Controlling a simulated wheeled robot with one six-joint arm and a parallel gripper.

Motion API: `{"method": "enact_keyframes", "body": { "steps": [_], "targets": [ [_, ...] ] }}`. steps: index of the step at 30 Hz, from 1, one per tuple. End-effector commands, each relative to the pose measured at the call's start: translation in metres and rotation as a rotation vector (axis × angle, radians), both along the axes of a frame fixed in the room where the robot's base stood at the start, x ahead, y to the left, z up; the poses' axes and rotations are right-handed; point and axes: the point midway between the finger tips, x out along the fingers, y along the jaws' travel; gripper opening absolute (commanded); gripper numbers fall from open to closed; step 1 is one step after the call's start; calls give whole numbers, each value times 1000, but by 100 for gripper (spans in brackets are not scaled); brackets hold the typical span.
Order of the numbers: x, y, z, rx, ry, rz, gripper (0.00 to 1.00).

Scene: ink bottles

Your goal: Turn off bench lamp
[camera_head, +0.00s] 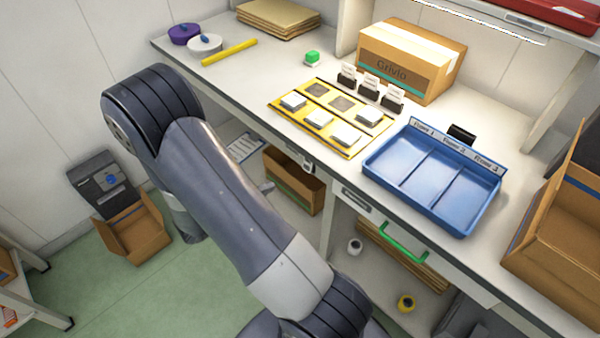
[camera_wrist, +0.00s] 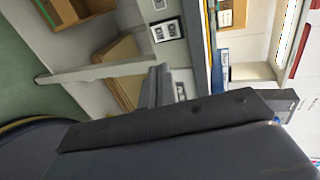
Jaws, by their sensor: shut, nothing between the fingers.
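The bench lamp shows as a bright lit strip (camera_head: 485,18) under the upper shelf at the top right, and as a glowing strip in the wrist view (camera_wrist: 289,30). A dark-framed panel with two pale squares (camera_wrist: 167,30) is on the bench front in the wrist view; it looks like switches, but their positions are too small to read. My gripper (camera_wrist: 158,72) is shut and empty, with its grey fingers apart from that panel. In the head view my arm covers much of the gripper.
The bench carries a blue tray (camera_head: 428,218), a yellow-framed mat (camera_head: 290,118) and a cardboard box (camera_head: 405,65). A green drawer handle (camera_head: 402,250) sticks out below the bench front. An open carton (camera_head: 135,230) stands on the floor at left.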

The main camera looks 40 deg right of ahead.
Motion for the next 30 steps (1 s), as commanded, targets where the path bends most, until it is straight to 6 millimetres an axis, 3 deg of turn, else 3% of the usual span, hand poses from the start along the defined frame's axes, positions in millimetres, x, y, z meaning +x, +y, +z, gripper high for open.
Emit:
{"method": "enact_keyframes", "body": {
  "steps": [5,21,30],
  "targets": [
    [0,-14,-4,-1,0,-5,0],
    [7,-101,-33,1,-1,-7,0],
    [10,-129,-42,1,-3,-4,0]
  ]
}}
